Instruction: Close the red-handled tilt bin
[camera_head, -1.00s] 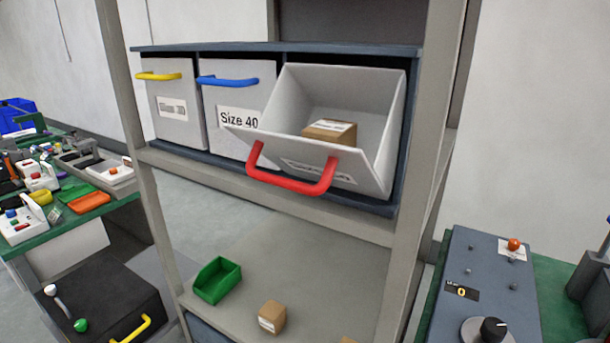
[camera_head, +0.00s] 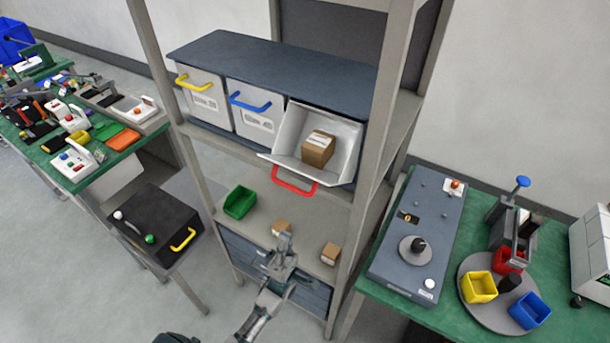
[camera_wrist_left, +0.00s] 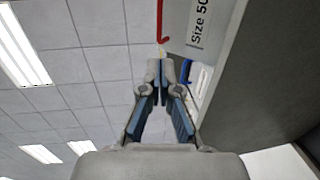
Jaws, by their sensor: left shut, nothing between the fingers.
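The red-handled tilt bin (camera_head: 291,144) is tilted open at the right end of the upper shelf unit, with a brown box (camera_head: 318,149) inside. Its red handle (camera_head: 295,183) hangs at the front lower edge. My left gripper (camera_head: 284,243) is below the bin, in front of the lower shelf, apart from the handle. In the left wrist view the gripper (camera_wrist_left: 161,66) points up, its fingertips together and empty. The red handle (camera_wrist_left: 160,22) and the bin's "Size 50" label (camera_wrist_left: 199,22) show above it. My right gripper is not in view.
Closed bins with a yellow handle (camera_head: 197,84) and a blue handle (camera_head: 249,103) stand left of the open bin. A green tray (camera_head: 240,202) and small boxes (camera_head: 331,253) are on the lower shelf. A rack post (camera_head: 367,170) stands right of the bin.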

